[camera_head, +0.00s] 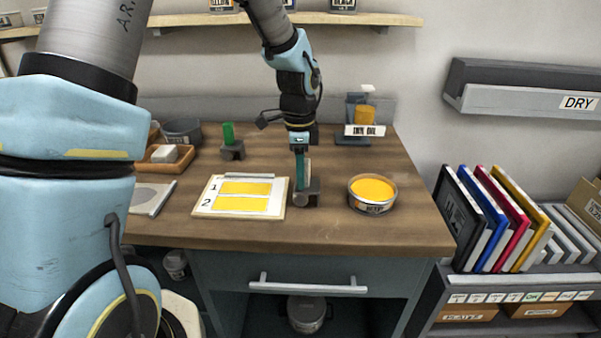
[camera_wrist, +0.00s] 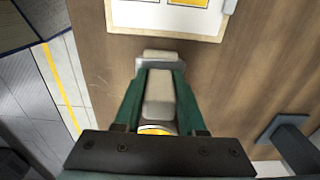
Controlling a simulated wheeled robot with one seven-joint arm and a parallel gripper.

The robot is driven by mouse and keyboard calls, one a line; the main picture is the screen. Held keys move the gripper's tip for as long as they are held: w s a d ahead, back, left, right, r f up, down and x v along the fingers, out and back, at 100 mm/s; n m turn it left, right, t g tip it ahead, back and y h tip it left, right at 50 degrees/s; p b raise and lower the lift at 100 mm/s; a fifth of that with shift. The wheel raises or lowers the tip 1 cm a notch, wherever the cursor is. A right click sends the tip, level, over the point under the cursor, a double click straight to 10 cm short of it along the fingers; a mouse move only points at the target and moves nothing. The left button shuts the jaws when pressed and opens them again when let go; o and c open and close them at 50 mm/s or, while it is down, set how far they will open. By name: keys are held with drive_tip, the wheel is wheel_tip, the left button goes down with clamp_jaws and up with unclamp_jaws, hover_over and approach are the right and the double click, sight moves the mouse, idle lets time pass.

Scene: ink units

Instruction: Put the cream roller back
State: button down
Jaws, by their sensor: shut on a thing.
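My gripper (camera_head: 302,178) points down over the wooden counter, its green fingers shut on the cream roller (camera_head: 308,170). In the wrist view the cream roller (camera_wrist: 160,93) lies between the fingers of my gripper (camera_wrist: 160,72). A dark grey holder (camera_head: 313,191) is directly under the fingertips, and the roller's lower end meets or overlaps it; I cannot tell whether it is fully seated. A green roller (camera_head: 229,132) stands upright in a similar holder (camera_head: 232,152) further back left.
A board with two yellow patches (camera_head: 214,207) lies just left of my gripper. An open tin of yellow ink (camera_head: 372,190) stands close on the right. A labelled stand (camera_head: 364,130) is at the back. A wooden tray (camera_head: 157,167) is at the left. The counter's front strip is clear.

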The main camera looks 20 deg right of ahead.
drive_tip(key=shift+s+a+f, duration=0.1)
drive_tip(key=shift+a+f, duration=0.1)
drive_tip(key=shift+f, duration=0.35)
drive_tip(key=shift+c, duration=2.4)
unclamp_jaws()
drive_tip(key=shift+f, duration=0.1)
drive_tip(key=r+b, duration=0.1)
drive_tip(key=r, duration=1.2)
drive_tip(key=shift+w+r+b, duration=0.2)
drive_tip(key=shift+r+b, duration=0.15)
drive_tip(key=s+a+f+n, duration=0.1)
drive_tip(key=a+f+n, duration=0.2)
drive_tip(key=a+n, duration=0.4)
drive_tip(key=s+a+f+n+t, duration=0.1)
drive_tip(key=a+f+n, duration=0.1)
drive_tip(key=a+n, duration=0.5)
drive_tip(key=s+a+f+n, duration=0.2)
drive_tip(key=a+n, duration=0.6)
drive_tip(key=a, duration=0.8)
drive_tip(key=shift+f+t, duration=0.3)
drive_tip(key=shift+f, duration=0.5)
